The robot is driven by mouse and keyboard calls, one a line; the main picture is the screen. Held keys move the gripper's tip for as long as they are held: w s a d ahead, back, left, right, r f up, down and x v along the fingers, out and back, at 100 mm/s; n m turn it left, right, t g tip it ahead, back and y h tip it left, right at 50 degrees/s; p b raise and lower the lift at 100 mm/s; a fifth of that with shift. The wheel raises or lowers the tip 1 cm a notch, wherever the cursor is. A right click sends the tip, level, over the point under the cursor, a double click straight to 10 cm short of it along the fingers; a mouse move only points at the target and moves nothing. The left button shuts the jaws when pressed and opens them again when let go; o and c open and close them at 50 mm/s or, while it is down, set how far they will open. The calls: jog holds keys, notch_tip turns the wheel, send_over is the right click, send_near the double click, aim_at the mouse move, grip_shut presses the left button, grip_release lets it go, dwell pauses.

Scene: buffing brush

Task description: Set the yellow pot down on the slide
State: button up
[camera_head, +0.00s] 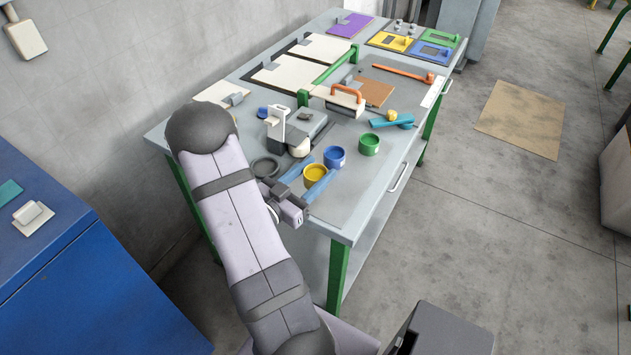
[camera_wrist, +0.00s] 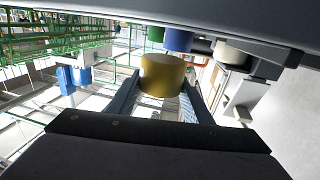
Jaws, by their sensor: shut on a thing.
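The yellow pot (camera_head: 315,174) is between the blue fingers of my gripper (camera_head: 308,180), near the front left of the workbench. In the wrist view the yellow pot (camera_wrist: 162,75) sits between the two finger ends of my gripper (camera_wrist: 161,98), which is shut on it. Its height above the bench is hard to tell. A grey device (camera_head: 308,125) with a white upright and a pale rounded part stands just behind the pot. It may include the slide, but I cannot tell for sure which part that is.
A blue pot (camera_head: 335,157) and a green pot (camera_head: 369,144) stand close to the right of the yellow one. A dark ring (camera_head: 265,167) lies to its left. A turquoise tool (camera_head: 392,121) and a box with an orange handle (camera_head: 345,97) are farther back. The front right bench top is clear.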

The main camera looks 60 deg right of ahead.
aim_at(308, 188)
jog(key=shift+f, duration=1.8)
jog(key=shift+f, duration=0.15)
jog(key=o, duration=1.1)
jog(key=shift+r, duration=0.25)
jog(key=shift+w+a+f, duration=0.1)
jog(key=shift+a+f, duration=0.05)
jog(key=shift+a, duration=0.15)
jog(key=w+a+b, duration=0.1)
jog(key=a+b, duration=0.1)
jog(key=a, duration=0.9)
jog(key=shift+w+a+b, duration=0.15)
jog(key=shift+w+b, duration=0.25)
